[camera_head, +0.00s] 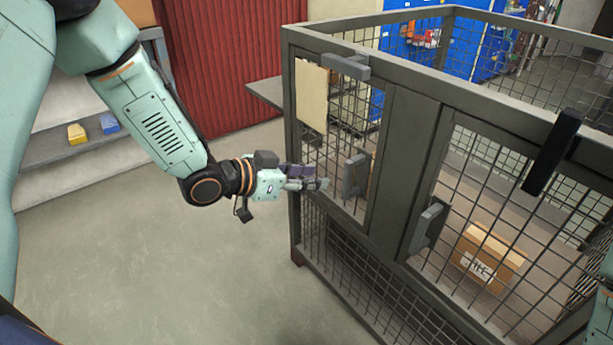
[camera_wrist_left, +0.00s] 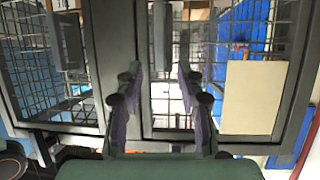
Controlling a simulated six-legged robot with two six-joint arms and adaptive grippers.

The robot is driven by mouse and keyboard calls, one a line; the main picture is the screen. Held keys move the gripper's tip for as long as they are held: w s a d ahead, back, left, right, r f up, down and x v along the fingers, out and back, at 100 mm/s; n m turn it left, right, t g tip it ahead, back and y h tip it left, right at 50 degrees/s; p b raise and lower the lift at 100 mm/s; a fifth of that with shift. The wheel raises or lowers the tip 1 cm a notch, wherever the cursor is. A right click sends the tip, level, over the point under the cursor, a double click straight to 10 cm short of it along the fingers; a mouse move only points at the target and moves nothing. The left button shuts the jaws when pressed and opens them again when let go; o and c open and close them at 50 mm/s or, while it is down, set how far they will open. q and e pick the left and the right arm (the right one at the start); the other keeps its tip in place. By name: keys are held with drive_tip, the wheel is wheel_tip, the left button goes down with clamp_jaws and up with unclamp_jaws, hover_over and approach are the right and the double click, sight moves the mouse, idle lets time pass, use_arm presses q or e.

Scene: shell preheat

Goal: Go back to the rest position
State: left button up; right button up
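My left gripper (camera_head: 308,183) is stretched out in front of the left front panel of a dark metal mesh cage (camera_head: 402,165). In the left wrist view the two fingers (camera_wrist_left: 160,88) stand apart with nothing between them, so it is open and empty. It is close to the cage front, left of a grey block-like handle (camera_head: 355,175); I cannot tell whether it touches the mesh. Part of my right arm shows at the right edge of the head view, but its gripper is not in view.
A second handle (camera_head: 428,225) is on the right panel. A cardboard box (camera_head: 488,256) lies inside the cage. A beige sheet (camera_head: 311,96) hangs at the cage's upper left. A grey shelf (camera_head: 90,140) holds a yellow and a blue item. The floor (camera_head: 190,260) left of the cage is clear.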

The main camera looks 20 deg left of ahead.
use_arm(q)
drive_tip(key=shift+s+a+r, duration=0.15)
drive_tip(key=shift+s+a, duration=0.05)
drive_tip(key=shift+s, duration=0.05)
idle(0.3)
drive_tip(key=s+a+f+n+g+y+p, duration=0.35)
drive_tip(key=s+f+n+y, duration=0.3)
drive_tip(key=s+f, duration=0.6)
drive_tip(key=s+f+n+g+y+p, duration=0.1)
drive_tip(key=s+f+g+p, duration=0.1)
drive_tip(key=s, duration=1)
drive_tip(key=s+a+f+n+g+y+p, duration=0.1)
drive_tip(key=s+g, duration=0.4)
drive_tip(key=s, duration=0.7)
drive_tip(key=shift+a+f+p, duration=0.2)
drive_tip(key=shift+f+p, duration=0.2)
drive_tip(key=shift+f, duration=0.2)
